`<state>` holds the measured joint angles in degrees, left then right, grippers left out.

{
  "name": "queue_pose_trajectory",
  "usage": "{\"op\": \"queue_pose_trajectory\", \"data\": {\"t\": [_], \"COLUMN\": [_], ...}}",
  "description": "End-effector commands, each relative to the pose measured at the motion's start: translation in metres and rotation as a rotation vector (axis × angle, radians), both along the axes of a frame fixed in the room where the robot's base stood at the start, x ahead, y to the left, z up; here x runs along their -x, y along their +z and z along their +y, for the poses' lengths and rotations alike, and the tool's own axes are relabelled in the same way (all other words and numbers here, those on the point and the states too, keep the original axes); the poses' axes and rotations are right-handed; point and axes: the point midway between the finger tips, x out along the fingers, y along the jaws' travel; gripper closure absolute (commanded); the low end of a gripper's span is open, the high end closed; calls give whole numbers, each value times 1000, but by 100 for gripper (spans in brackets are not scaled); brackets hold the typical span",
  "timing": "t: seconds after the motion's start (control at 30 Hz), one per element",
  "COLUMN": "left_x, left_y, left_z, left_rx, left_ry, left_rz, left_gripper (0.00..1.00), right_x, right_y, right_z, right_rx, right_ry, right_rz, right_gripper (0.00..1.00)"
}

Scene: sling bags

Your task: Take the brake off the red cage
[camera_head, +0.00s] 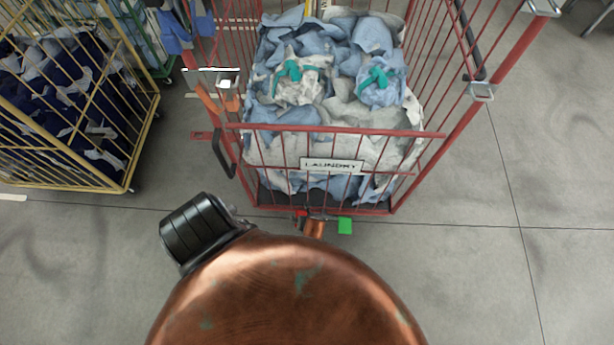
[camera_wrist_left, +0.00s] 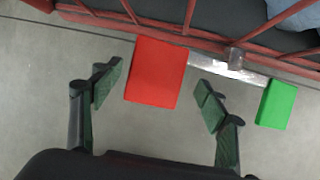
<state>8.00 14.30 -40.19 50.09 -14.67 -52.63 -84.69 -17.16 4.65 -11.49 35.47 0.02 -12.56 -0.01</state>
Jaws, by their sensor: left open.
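The red cage (camera_head: 335,131) stands ahead with a LAUNDRY sign on its front. A red pedal (camera_wrist_left: 157,72) and a green pedal (camera_wrist_left: 277,104) sit on a metal bar at the cage's lower edge. In the head view the green pedal (camera_head: 345,226) shows clearly, while the red pedal (camera_head: 301,214) is mostly covered by my arm. My left gripper (camera_wrist_left: 160,92) is open, its fingers on either side of the red pedal with gaps visible. I cannot tell its height relative to the pedal. In the head view my arm hides this gripper. My right gripper is out of view.
The red cage holds blue and grey laundry with two teal-tied bundles (camera_head: 378,80). A yellow cage (camera_head: 128,165) with dark blue laundry stands at the left, and a green cage (camera_head: 160,66) behind it. The floor at the right is clear.

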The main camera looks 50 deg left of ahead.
Motion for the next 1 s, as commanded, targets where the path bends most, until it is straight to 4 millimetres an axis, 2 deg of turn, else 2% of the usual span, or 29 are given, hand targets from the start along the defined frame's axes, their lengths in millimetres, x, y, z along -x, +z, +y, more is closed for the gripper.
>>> {"op": "queue_pose_trajectory", "data": {"t": [0.6, 0.8, 1.0], "left_x": [12, 14, 14], "left_y": [85, 99, 101], "left_z": [-39, -45, -46], "left_rx": [3, 4, 2], "left_ry": [-1, -1, 0], "left_rz": [-4, -3, -2], "left_gripper": [32, 32, 32], "right_x": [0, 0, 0], "right_y": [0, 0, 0], "right_z": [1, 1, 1], "right_rx": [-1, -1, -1], "right_ry": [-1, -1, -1], "right_rz": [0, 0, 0], "right_gripper": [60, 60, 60]}}
